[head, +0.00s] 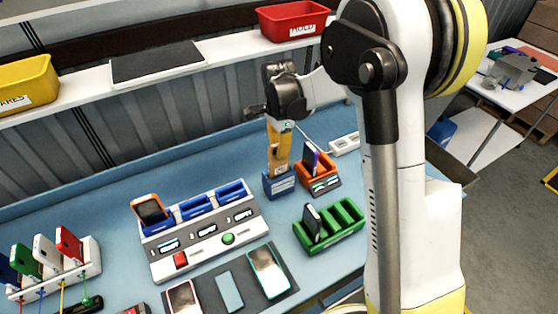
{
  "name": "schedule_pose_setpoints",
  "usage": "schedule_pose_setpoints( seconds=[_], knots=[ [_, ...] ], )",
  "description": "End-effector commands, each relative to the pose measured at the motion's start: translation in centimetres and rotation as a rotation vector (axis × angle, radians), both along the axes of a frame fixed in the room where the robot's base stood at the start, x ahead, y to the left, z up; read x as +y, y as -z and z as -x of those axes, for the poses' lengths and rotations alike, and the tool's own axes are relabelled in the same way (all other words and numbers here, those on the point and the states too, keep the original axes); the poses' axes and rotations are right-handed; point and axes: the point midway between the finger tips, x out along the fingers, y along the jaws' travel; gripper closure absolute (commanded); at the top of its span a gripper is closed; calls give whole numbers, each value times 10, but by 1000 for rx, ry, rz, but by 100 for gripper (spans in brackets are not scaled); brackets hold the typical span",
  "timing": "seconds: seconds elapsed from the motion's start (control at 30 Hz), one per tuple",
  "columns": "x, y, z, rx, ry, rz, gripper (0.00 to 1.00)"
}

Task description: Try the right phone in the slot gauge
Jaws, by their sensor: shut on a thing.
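My gripper (280,122) points down over the back right of the blue bench and is shut on an upright yellow-and-tan thing, which looks like a phone (278,152). The phone's lower end meets the top of a small blue block with a label, which looks like the slot gauge (281,187). I cannot tell how deep the phone sits in it. Two phones lie flat on a dark mat, a pink-edged one (183,299) at left and a teal-edged one (268,272) at right, with a blue-grey slab (229,291) between them.
An orange stand (330,174) with a phone is close right of the gauge. A green rack (345,233) holds a dark phone. A white dock (205,244) with blue bays holds an orange phone (148,209). Several tethered phones stand at far left. A shelf with bins runs behind.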

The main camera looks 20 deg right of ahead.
Motion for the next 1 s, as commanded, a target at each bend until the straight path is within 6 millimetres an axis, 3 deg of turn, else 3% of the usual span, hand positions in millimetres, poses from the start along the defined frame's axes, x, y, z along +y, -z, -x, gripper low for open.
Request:
schedule_pose_setpoints(
  seconds=[0.7, 1.0],
  knots=[
    [0, -50, 0, 0, 0, 0, 100],
    [0, -55, 0, 0, 0, 0, 100]
  ],
)
